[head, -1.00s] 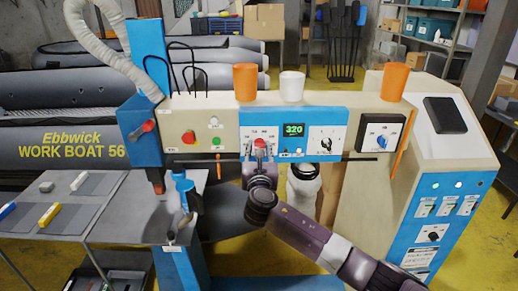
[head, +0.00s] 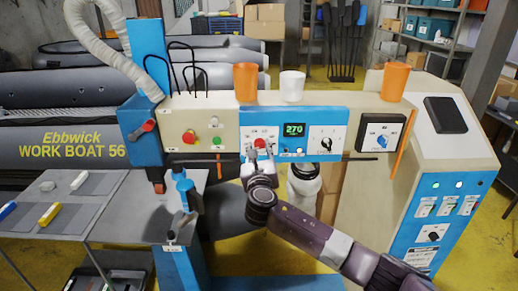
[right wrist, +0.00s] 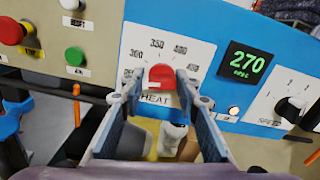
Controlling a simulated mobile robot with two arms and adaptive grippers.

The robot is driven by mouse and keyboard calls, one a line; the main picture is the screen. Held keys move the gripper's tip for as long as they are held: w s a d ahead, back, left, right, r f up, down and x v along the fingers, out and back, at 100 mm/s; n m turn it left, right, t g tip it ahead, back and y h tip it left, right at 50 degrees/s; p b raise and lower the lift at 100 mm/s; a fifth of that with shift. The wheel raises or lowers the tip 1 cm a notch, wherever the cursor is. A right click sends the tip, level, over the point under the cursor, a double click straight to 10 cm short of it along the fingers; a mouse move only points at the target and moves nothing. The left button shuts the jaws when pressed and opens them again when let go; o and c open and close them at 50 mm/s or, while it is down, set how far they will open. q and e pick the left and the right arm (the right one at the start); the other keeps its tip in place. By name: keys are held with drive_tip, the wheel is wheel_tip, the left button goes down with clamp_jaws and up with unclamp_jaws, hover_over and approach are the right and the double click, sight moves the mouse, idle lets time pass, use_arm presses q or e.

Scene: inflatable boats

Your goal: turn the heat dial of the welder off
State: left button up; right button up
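The welder's heat dial is a red knob (right wrist: 161,74) on a white scale plate marked HEAT, with numbers such as 350, 400 and 450 around it. It also shows in the head view (head: 260,143). The green display (right wrist: 246,62) beside it reads 270. My right gripper (right wrist: 162,82) is in front of the dial, one fingertip on each side of the knob. The fingers look parted slightly wider than the knob; any contact is hard to tell. The knob's lower part is partly hidden. My left gripper is not in view.
A black speed knob (right wrist: 291,108) is right of the display. A red button (right wrist: 10,30) and a green button (right wrist: 75,56) are to the left. Orange cups (head: 245,76) and a white cup (head: 291,86) stand on top of the welder. A grey side table (head: 60,218) is at left.

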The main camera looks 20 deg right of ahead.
drive_tip(key=o, duration=0.4)
drive_tip(key=shift+o, duration=0.2)
drive_tip(key=v, duration=1.2)
